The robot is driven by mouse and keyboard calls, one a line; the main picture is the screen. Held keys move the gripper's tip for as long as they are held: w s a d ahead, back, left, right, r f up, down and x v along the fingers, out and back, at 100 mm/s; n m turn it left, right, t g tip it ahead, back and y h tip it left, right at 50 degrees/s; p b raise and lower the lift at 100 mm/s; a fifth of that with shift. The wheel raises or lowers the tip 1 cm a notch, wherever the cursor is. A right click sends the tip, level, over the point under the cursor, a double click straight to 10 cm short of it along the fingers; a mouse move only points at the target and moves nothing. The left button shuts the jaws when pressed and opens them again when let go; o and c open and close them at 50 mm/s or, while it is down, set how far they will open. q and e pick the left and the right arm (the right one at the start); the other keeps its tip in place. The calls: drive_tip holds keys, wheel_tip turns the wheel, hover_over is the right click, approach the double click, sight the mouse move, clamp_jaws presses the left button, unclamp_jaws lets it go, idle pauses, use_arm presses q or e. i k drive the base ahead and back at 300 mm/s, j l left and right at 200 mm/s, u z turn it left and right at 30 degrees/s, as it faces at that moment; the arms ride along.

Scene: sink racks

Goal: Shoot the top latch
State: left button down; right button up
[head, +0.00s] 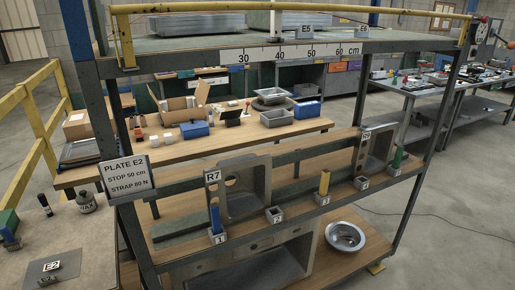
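A yellow bar (200,7) runs along the top of the rack in the head view. Its left end joins a yellow upright piece (126,42) at the left post. Near its right end is a grey part with a red knob (483,18), which may be the top latch; it is too small to tell whether it is shot. A white upright stop (278,22) stands near the 40 mark of the ruler (290,53). A sign (126,174) reads PLATE E2, STOP 50 cm, STRAP 80 N. Neither gripper is in view.
The middle shelf holds grey sinks R7 (245,187) and R9 and numbered holders. A round steel basin (345,236) sits below. A plate tagged E2 (50,272) lies at lower left.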

sight(484, 20)
drive_tip(key=z, duration=1.35)
